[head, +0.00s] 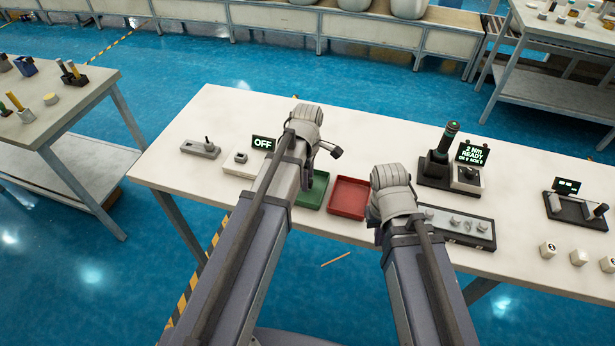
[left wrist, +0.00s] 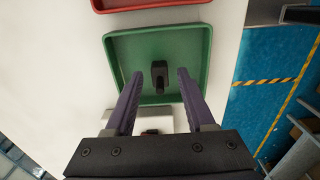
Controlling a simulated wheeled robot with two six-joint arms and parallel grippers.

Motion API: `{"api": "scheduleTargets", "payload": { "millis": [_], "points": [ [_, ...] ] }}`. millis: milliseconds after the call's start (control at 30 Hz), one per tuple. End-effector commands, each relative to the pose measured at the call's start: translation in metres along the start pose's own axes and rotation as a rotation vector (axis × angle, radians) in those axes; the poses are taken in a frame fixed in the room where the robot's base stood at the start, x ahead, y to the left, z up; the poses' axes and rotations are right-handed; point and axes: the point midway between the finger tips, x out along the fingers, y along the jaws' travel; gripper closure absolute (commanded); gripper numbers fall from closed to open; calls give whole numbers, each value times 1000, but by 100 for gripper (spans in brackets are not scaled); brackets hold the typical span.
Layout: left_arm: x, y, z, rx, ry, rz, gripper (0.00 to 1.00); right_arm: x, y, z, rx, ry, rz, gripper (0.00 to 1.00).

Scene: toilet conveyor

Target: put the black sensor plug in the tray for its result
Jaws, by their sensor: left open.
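The black sensor plug (left wrist: 159,72) sits inside the green tray (left wrist: 115,45) in the left wrist view, near the tray's edge closest to the gripper. My left gripper (left wrist: 160,80) is open, with one finger on each side of the plug and visible gaps between them. In the head view the green tray (head: 314,194) is partly covered by my left arm, and the plug is hidden. A red tray (head: 349,197) lies to its right. My right gripper (head: 378,236) is beside the red tray; its fingers are hidden behind its wrist.
A display reading OFF (head: 262,143) stands by a white unit (head: 238,163), left of the trays. A grey fixture (head: 201,148) is further left. A black driver station (head: 436,167) and a parts tray (head: 457,224) are to the right. The table's back strip is clear.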

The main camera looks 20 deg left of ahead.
Motion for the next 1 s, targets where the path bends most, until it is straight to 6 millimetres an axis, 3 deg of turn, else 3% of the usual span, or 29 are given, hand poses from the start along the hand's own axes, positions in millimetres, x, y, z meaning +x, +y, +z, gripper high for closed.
{"api": "scheduleTargets", "payload": {
  "millis": [367,1000],
  "points": [
    [-16,0,0,0,0,0,45,-16,2,1,0,0,0,100],
    [-107,0,0,0,0,0,45,-107,10,6,-2,0,0,100]
  ]
}}
